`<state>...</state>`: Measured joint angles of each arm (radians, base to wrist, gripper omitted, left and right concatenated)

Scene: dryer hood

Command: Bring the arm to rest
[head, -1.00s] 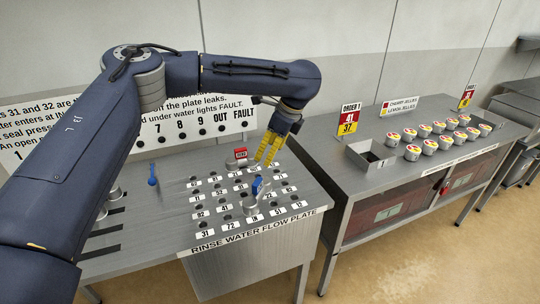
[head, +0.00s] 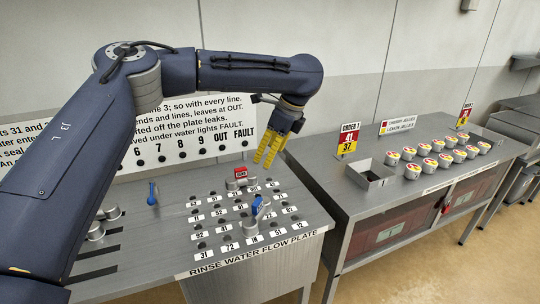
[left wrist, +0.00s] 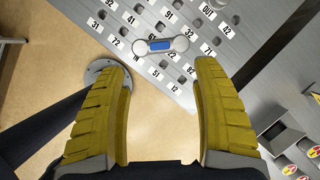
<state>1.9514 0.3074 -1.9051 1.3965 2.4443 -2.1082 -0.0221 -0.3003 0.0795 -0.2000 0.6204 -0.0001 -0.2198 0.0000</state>
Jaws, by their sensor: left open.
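My left gripper (head: 268,152) has yellow fingers. It hangs empty above the far right part of the rinse water flow plate, clear of the pieces on it. In the left wrist view its fingers (left wrist: 158,75) are spread wide with nothing between them. On the plate (head: 205,265) sits a grey two-ended link with a blue handle (head: 257,206). The link also shows beyond the fingertips in the left wrist view (left wrist: 161,45). A grey piece with a red tag (head: 240,174) stands at the plate's back. My right gripper is in neither view.
A blue-handled piece (head: 152,194) and grey cylindrical pieces (head: 112,211) lie on the left of the bench. The right bench holds an open grey box (head: 371,176), several jelly cups (head: 437,145) and order signs (head: 348,138). A text board (head: 180,150) stands behind the plate.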

